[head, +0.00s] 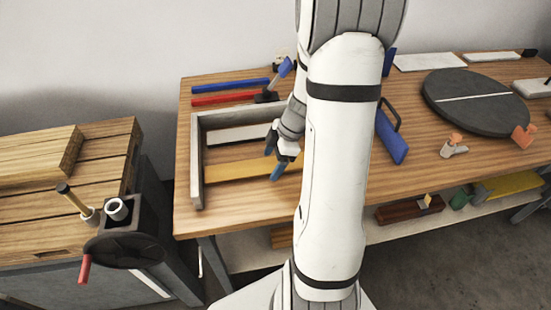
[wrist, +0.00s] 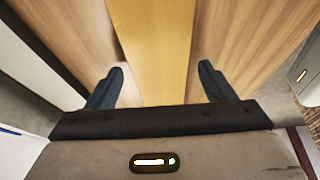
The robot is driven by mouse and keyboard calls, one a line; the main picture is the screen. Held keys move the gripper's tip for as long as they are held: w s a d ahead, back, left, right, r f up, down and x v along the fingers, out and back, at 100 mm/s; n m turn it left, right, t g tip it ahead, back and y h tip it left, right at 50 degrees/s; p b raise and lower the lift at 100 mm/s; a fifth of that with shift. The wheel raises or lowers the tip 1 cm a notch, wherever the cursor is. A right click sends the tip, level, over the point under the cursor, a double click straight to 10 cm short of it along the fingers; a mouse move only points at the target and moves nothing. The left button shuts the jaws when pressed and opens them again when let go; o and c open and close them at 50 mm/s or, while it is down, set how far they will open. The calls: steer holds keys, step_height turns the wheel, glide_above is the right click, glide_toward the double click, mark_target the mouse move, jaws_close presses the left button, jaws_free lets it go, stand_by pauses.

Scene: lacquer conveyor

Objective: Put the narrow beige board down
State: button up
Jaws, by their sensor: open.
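The narrow beige board (head: 240,168) lies flat on the wooden table, inside the grey three-sided frame, running left to right in the head view. My arm hides its right part. In the wrist view the board (wrist: 152,45) runs away from the gripper between the two dark fingers. My gripper (head: 277,166) is over the board, and in the wrist view the fingers (wrist: 160,86) stand apart with a gap on each side of the board. The gripper is open and holds nothing.
The grey frame (head: 197,160) borders the board at left and back. A white strip (head: 238,133) lies behind it. Blue (head: 230,84) and red (head: 223,98) bars lie farther back. A dark round disc (head: 480,115) lies at right. The table's front left is clear.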

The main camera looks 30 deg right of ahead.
steer(key=v, duration=1.2)
steer(key=s+a+r+m+t+h, duration=0.1)
steer(key=s+a+r+m+h, duration=0.3)
steer(key=s+a+m, duration=0.7)
steer(key=a+r+m, duration=0.1)
steer(key=a+m, duration=0.2)
steer(key=a, duration=0.1)
steer(key=shift+r+m, duration=0.2)
steer(key=shift+m, duration=0.2)
step_height(320, 180, up, 2)
steer(key=p, duration=0.2)
steer(key=shift+r+p, duration=0.25)
steer(key=shift+p, duration=0.05)
stand_by(1.3)
